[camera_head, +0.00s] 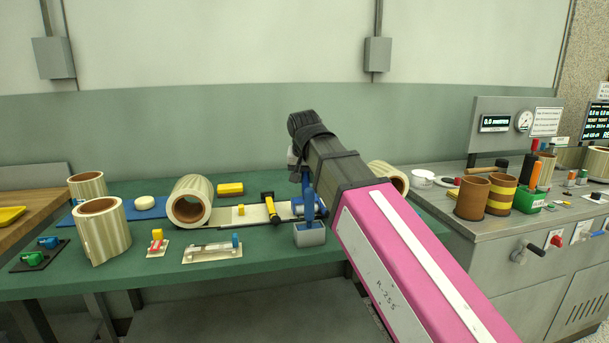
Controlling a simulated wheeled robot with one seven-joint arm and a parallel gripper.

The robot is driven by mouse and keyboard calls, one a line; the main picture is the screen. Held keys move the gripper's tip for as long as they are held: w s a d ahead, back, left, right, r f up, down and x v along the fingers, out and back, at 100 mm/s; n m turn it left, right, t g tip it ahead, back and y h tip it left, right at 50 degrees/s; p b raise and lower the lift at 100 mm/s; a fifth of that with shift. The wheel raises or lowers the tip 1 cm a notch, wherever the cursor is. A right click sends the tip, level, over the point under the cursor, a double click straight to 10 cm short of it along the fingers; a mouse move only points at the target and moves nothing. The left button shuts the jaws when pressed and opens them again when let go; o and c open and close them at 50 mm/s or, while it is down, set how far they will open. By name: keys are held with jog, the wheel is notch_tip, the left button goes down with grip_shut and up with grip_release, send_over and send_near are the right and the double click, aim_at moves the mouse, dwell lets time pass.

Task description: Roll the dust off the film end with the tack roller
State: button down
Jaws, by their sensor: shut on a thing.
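My gripper (304,178) points down at the middle of the bench, partly hidden by my forearm. It is shut on an upright blue handle (309,203), which looks like the tack roller's. The handle's lower end is at a small grey open box (310,236); I cannot tell whether it stands in the box or hangs just above it. The roller itself does not show clearly. A film roll (190,203) lies on its side left of my gripper. A pale flat strip (225,216), apparently its film end, runs right from it, with a small yellow block (241,210) on it.
A black-and-yellow tool (270,208) lies across the strip's right part. More rolls (98,236) stand at left. Small fixtures (212,251) sit along the green bench's front. A grey counter (448,207) with jars and tools is at right.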

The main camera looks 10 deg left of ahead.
jog(key=shift+w+a, duration=1.7)
jog(key=shift+w, duration=1.85)
jog(key=shift+s+d, duration=0.4)
jog(key=shift+s, duration=0.45)
jog(key=shift+s+d, duration=0.4)
jog(key=shift+s, duration=0.4)
jog(key=shift+s+d, duration=0.4)
jog(key=shift+s, duration=0.45)
jog(key=shift+s+d+f, duration=0.1)
jog(key=shift+s+d, duration=0.2)
jog(key=shift+s, duration=0.3)
jog(key=shift+s+d+f, duration=0.1)
jog(key=shift+s+d, duration=0.15)
jog(key=shift+s, duration=0.3)
jog(key=shift+r, duration=3.55)
